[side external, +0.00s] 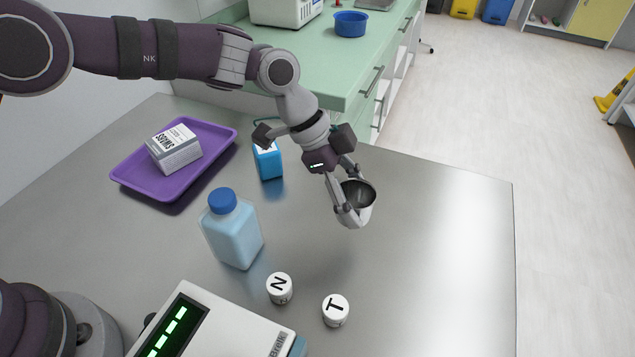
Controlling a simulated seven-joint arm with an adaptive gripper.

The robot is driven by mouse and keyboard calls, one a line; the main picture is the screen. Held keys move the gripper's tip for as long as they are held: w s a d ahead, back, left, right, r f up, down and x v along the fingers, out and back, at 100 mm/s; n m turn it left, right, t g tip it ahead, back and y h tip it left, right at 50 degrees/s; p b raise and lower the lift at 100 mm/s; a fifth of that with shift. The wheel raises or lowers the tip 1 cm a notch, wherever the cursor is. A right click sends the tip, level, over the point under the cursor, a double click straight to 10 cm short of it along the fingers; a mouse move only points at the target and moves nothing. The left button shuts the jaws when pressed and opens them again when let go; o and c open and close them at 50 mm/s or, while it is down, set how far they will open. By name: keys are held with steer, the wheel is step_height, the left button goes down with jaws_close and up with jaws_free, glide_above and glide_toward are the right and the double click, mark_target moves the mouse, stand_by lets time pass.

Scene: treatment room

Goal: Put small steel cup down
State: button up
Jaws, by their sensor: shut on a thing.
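The small steel cup (360,196) is in the side external view, right of centre, with its dark open mouth showing. My gripper (347,205) is shut on the cup, with one finger at its near left wall. The cup looks tilted a little and appears held above the grey metal table (440,260). I cannot tell exactly how far its base is from the table top.
A blue-capped bottle (232,232) stands left of the cup. Two white lidded pots, N (280,290) and T (336,311), stand nearer the camera. A blue carton (268,162) and a purple tray (125,178) with a box (174,152) are behind. The table's right side is clear.

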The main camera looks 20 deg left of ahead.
mark_target(362, 243)
step_height(362, 243, down, 6)
steer(key=shift+r, duration=0.1)
steer(key=o, duration=1.1)
steer(key=s+a+r+n+t+y, duration=0.2)
steer(key=s+a+r+n, duration=0.15)
steer(key=a+r, duration=0.55)
steer(key=s+a+r+n+t+y, duration=0.15)
steer(key=a+r+n, duration=0.25)
steer(key=a+r, duration=0.5)
steer(key=s+a+r+n+t+y, duration=0.1)
steer(key=s+a+n+y, duration=0.1)
steer(key=s+a+n, duration=0.5)
steer(key=s+n, duration=0.2)
steer(key=s, duration=0.1)
steer(key=shift+s+a+r, duration=0.3)
steer(key=shift+s+a, duration=0.05)
